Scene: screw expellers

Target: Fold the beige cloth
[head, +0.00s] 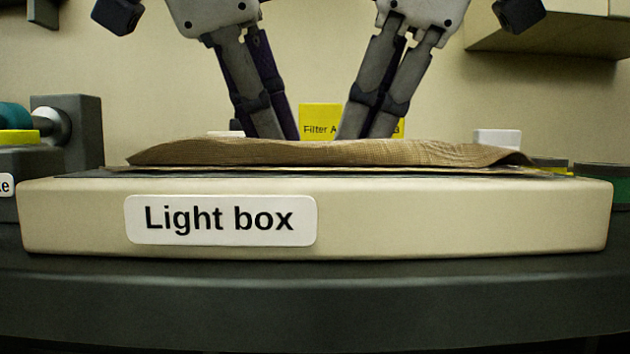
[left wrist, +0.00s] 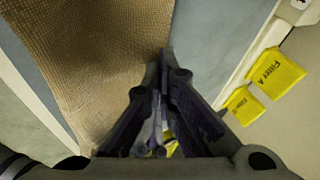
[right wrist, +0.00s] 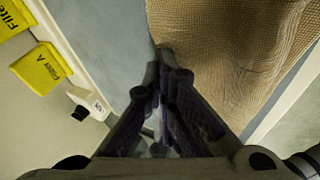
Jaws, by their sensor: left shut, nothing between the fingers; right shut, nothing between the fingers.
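The beige woven cloth (head: 330,153) lies on top of the cream light box (head: 450,222), its surface slightly rumpled and raised. My left gripper (head: 270,132) is shut and empty at the cloth's far side. In the left wrist view its fingertips (left wrist: 164,62) are at the cloth's edge (left wrist: 90,50). My right gripper (head: 362,132) is also shut and empty at the far side, to the right of the left one. In the right wrist view its fingertips (right wrist: 158,72) are at the cloth's edge (right wrist: 235,50). Whether the fingertips touch the cloth is unclear.
Yellow "Filter A" packets (head: 320,118) stand behind the box, partly hidden by my fingers. A grey device (head: 70,130) with a teal part is at left. A dark, green-banded round object (head: 605,172) is at right. A beige shelf or cabinet (head: 550,35) hangs at upper right.

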